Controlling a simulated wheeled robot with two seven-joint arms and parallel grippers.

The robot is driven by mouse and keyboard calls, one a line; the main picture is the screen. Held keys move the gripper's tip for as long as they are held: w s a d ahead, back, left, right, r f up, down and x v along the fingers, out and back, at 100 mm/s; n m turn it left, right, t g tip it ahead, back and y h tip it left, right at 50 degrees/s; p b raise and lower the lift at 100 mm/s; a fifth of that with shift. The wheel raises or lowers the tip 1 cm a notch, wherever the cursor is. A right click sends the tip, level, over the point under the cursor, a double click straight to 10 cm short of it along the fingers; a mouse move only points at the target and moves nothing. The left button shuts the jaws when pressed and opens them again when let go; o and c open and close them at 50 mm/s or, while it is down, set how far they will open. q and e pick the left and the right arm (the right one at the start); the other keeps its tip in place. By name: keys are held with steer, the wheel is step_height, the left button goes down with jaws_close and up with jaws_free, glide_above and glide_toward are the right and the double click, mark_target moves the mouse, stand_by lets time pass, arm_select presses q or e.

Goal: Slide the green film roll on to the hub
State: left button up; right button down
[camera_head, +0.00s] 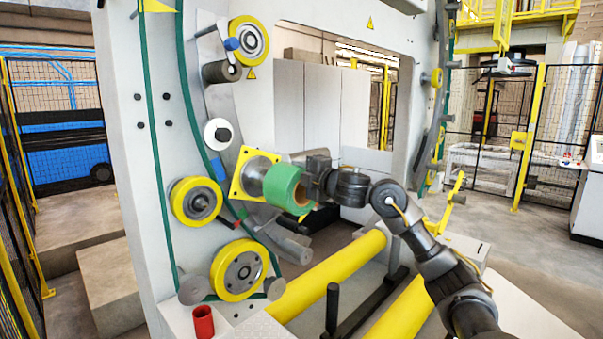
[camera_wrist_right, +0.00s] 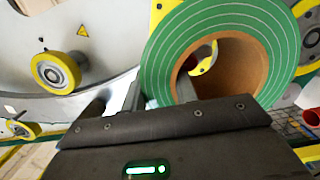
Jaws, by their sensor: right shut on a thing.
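The green film roll (camera_head: 283,186) is at the middle of the head view, with its brown core facing right. My right gripper (camera_head: 306,180) is shut on the roll at its right side. In the right wrist view the roll (camera_wrist_right: 160,75) fills the upper right, its brown core (camera_wrist_right: 250,72) open toward the camera. The grey cylindrical hub (camera_head: 259,172) with its yellow square plate (camera_head: 238,178) is just left of the roll and overlaps it in the picture. I cannot tell how far the hub reaches inside the core. My left gripper is not in view.
Yellow-rimmed wheels (camera_head: 195,201) and a larger one (camera_head: 239,269) sit on the machine ring left of the hub. A red cup (camera_head: 203,321) stands at the bottom left. Yellow rollers (camera_head: 330,275) run below the roll.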

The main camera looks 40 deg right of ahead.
steer(key=shift+w+a+r+p, duration=0.1)
steer(key=shift+w+p, duration=0.15)
steer(key=shift+w, duration=0.7)
steer(key=shift+w+a+r+p, duration=0.1)
steer(key=shift+w+p, duration=0.1)
steer(key=shift+w, duration=0.75)
steer(key=c, duration=1)
jaws_free()
steer(key=shift+w+a+f, duration=0.1)
steer(key=shift+f, duration=0.1)
